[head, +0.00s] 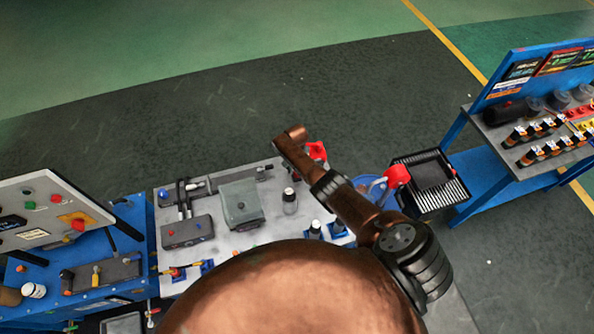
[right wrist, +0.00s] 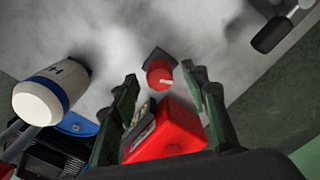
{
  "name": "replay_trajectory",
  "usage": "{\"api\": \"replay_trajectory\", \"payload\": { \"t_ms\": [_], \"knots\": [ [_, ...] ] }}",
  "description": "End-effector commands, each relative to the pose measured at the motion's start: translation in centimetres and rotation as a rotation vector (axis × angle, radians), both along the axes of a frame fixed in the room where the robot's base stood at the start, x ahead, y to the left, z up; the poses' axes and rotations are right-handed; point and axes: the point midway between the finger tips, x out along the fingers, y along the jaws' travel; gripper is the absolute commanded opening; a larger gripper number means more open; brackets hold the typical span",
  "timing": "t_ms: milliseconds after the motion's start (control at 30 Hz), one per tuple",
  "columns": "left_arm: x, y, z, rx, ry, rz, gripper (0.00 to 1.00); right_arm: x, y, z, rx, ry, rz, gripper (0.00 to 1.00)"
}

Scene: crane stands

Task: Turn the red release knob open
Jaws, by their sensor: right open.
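In the right wrist view, a round red knob (right wrist: 160,74) with a pale mark on its face sits on a dark base on a light grey surface. My right gripper (right wrist: 164,86) is open, with its dark green fingers apart on either side of the line to the knob. I cannot tell how far the fingertips are from it. A red block (right wrist: 168,132) with a grey labelled side is nearer the camera, between the fingers. My left gripper is not in view.
A white bottle with a blue band (right wrist: 46,95) stands left of the fingers in the wrist view. In the head view, a grey box (head: 241,204) is on the bench, a black crate (head: 430,182) to its right, and a control panel (head: 45,218) at left.

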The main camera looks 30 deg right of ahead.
Motion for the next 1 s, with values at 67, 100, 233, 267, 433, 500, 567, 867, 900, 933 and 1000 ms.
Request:
{"api": "replay_trajectory", "payload": {
  "t_ms": [67,100,233,267,433,500,567,867,900,933,1000],
  "knots": [
    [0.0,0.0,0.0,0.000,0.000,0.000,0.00,-0.1,0.1,-0.1,0.001,0.001,0.000,0.41],
    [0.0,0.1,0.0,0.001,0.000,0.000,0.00,-0.1,0.1,-0.1,0.002,0.001,0.000,0.41],
    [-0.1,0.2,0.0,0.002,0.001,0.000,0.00,0.0,0.1,0.1,0.002,0.000,0.001,0.41],
    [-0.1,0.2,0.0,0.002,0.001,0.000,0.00,0.0,0.1,0.2,0.002,0.000,0.001,0.41],
    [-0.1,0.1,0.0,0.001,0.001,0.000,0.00,0.0,0.2,1.4,0.004,0.000,0.001,0.41],
    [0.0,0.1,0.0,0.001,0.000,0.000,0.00,-0.1,0.1,2.3,0.003,-0.002,0.001,0.41],
    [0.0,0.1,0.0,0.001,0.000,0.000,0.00,0.0,0.1,3.3,0.004,-0.003,0.001,0.41],
    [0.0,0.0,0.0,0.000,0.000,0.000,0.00,0.0,0.0,9.1,0.002,-0.002,-0.001,0.41],
    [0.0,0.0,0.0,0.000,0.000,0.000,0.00,0.0,0.0,9.7,0.000,-0.002,-0.001,0.41],
    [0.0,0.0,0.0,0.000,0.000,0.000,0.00,0.0,0.0,10.2,0.000,-0.002,0.000,0.41],
    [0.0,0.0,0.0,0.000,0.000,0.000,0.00,0.0,0.0,10.9,0.001,-0.001,-0.001,0.41]
  ]
}}
